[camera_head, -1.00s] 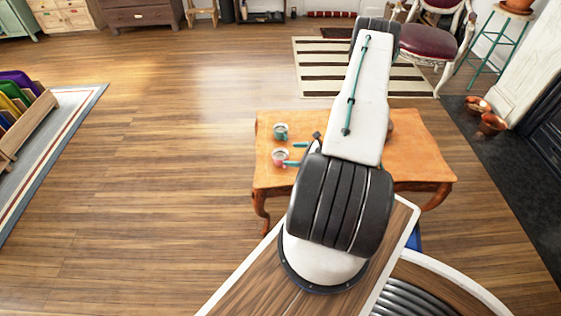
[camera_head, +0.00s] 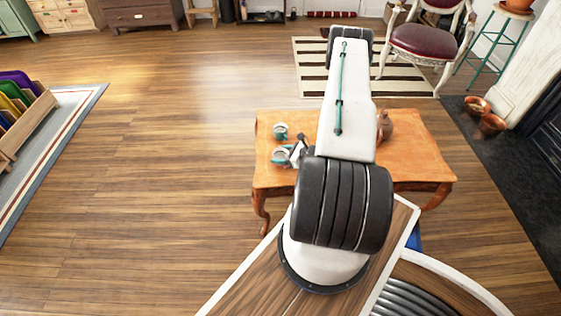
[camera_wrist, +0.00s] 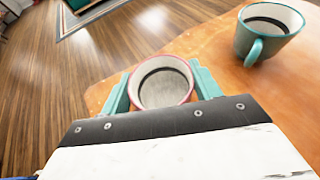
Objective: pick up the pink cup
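The pink cup (camera_head: 280,156) stands near the left edge of the small wooden table; the head view shows only part of it, as my gripper (camera_head: 287,153) partly covers it. In the wrist view the cup (camera_wrist: 162,87) has a pink rim and a grey inside and sits between the two teal fingers of my gripper (camera_wrist: 160,88). The fingers are spread, one on each side of the cup, close to its wall. Whether they touch it is unclear. The cup's lower part is hidden by the gripper body.
A teal cup (camera_head: 280,132) stands just behind, and shows at the upper right of the wrist view (camera_wrist: 269,30). A brown jug (camera_head: 386,125) stands on the orange-brown wooden table (camera_head: 425,160), right of my arm. The wooden floor left of the table is clear.

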